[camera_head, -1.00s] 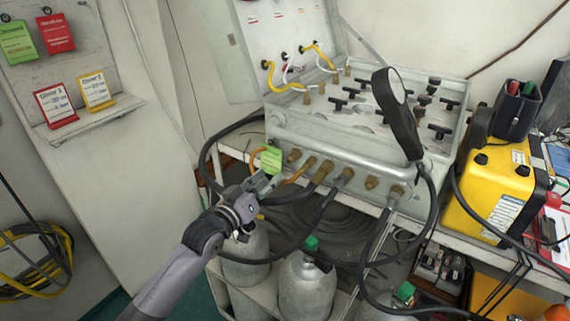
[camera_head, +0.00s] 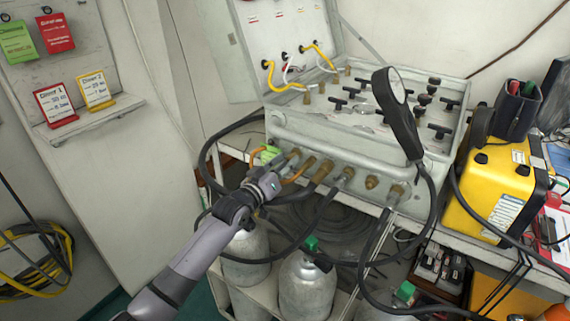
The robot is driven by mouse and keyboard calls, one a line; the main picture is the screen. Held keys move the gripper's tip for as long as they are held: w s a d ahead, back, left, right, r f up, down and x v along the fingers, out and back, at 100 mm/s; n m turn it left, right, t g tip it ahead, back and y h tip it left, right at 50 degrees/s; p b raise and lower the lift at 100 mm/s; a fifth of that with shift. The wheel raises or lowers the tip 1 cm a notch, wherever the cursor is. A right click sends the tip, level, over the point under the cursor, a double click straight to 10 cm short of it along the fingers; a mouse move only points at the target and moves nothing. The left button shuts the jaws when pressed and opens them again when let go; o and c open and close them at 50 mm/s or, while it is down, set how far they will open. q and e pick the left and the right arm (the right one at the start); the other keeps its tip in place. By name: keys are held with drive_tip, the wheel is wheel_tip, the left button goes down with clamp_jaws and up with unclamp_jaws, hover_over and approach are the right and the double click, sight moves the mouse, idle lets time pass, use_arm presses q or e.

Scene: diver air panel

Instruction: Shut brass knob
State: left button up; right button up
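The grey air panel case (camera_head: 290,127) has a row of brass knobs and fittings along its front face. The leftmost brass knob (camera_head: 294,154) is directly in front of my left gripper (camera_head: 281,168). The fingertips are at or very close to this knob. I cannot tell whether they touch it or how far apart they are. Another brass fitting (camera_head: 309,163) sits just to its right. A green tag (camera_head: 270,152) hangs just left of the knob, partly hidden by the gripper. My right gripper is not in view.
Grey cylinders (camera_head: 306,285) stand below the bench. A yellow case (camera_head: 497,185) is at the right.

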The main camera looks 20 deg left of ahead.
use_arm(q)
clamp_jaws()
drive_tip(key=shift+m, duration=0.3)
drive_tip(key=m+p, duration=0.1)
drive_tip(key=m, duration=0.1)
drive_tip(key=shift+m, duration=0.4)
drive_tip(key=m, duration=0.3)
drive_tip(key=shift+m+p, duration=0.3)
drive_tip(key=shift+p, duration=0.1)
drive_tip(key=m, duration=0.3)
drive_tip(key=shift+m, duration=0.3)
drive_tip(key=shift+m+p, duration=0.35)
drive_tip(key=shift+m, duration=1.55)
